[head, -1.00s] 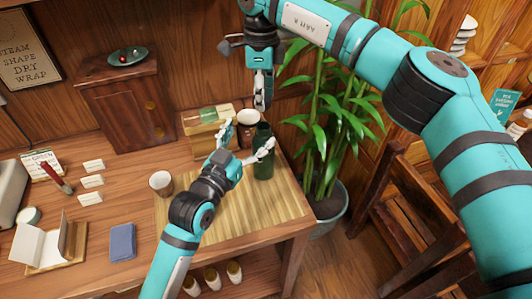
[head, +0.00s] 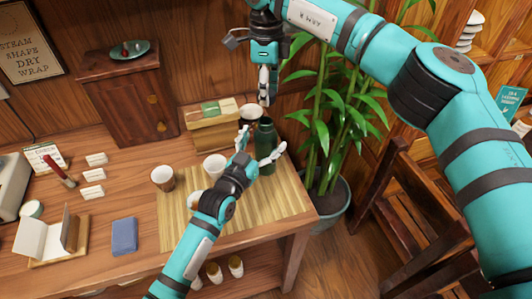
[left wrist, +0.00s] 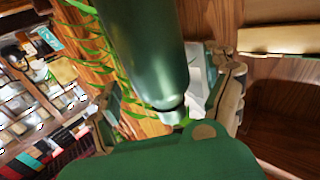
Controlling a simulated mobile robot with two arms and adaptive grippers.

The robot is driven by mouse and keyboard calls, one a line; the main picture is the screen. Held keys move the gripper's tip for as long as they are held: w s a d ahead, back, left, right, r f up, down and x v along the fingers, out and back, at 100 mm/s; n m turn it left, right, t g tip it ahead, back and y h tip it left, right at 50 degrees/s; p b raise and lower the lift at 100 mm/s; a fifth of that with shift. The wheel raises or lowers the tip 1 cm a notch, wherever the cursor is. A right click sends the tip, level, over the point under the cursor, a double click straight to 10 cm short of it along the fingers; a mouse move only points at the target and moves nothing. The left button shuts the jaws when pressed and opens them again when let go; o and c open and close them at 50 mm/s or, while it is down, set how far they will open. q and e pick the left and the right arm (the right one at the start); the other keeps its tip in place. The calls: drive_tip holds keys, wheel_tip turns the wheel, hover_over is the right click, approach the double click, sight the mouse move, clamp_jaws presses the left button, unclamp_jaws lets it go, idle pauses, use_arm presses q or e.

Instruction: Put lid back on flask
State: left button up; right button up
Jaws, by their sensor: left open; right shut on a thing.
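The dark green flask (head: 265,142) stands upright near the right end of the bamboo mat (head: 290,205). My left gripper (head: 262,148) is open, with its fingers on either side of the flask; I cannot tell whether they touch it. In the left wrist view the flask (left wrist: 145,45) passes between the spread fingers (left wrist: 170,105). My right gripper (head: 265,100) points down just above the flask's top. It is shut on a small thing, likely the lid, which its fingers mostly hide. I cannot make out a gap between it and the flask.
A bamboo plant (head: 335,130) rises right of the table.

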use_arm(q)
drive_tip(key=shift+x, duration=1)
use_arm(e)
drive_tip(key=shift+s+a, duration=0.1)
drive_tip(key=shift+s, duration=0.05)
use_arm(q)
drive_tip(key=shift+c, duration=0.4)
clamp_jaws()
use_arm(e)
drive_tip(key=shift+f, duration=2.45)
drive_tip(key=shift+f, duration=0.9)
drive_tip(key=shift+f, duration=0.55)
